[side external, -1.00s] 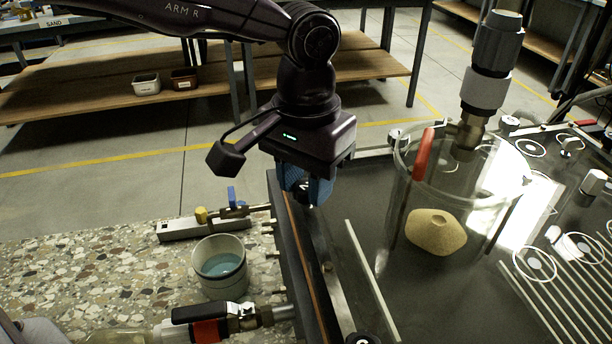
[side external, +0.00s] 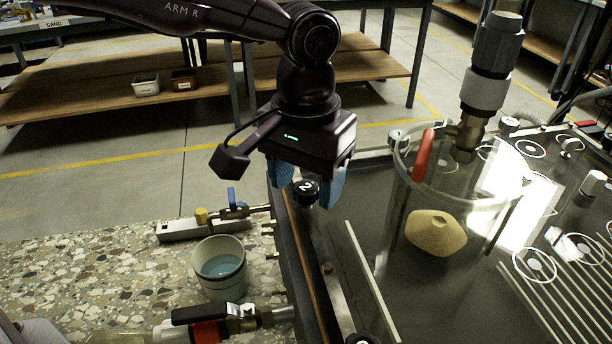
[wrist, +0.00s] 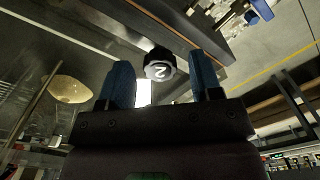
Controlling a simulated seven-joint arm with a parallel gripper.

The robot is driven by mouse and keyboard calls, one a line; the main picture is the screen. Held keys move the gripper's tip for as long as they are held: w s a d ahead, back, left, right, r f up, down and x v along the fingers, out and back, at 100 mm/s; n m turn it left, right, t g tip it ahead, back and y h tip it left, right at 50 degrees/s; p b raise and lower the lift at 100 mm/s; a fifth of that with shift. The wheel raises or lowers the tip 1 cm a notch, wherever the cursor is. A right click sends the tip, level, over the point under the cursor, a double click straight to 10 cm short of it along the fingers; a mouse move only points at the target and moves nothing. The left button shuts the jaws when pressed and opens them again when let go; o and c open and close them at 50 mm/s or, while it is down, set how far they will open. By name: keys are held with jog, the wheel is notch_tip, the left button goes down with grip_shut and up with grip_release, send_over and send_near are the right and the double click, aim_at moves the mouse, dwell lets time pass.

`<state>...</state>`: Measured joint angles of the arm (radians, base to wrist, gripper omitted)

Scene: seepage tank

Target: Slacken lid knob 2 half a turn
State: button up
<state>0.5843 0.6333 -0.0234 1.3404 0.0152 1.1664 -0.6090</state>
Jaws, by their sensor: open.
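Lid knob 2 (side external: 306,190) is a small black knob with a white "2" on its top, at the left edge of the dark tank lid (side external: 375,230). My gripper (side external: 308,191) is open, its two blue fingers spread to either side of the knob in the side view. In the wrist view the knob (wrist: 159,66) shows between the fingers and beyond their tips (wrist: 163,75). I cannot tell whether either finger touches it. Another black knob (side external: 362,339) is cut off at the bottom edge of the side view.
A bucket of water (side external: 220,265) and a red-and-black valve (side external: 210,322) are at lower left.

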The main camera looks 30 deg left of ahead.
aim_at(307, 187)
notch_tip(307, 187, up, 13)
dwell(0.5)
dwell(0.4)
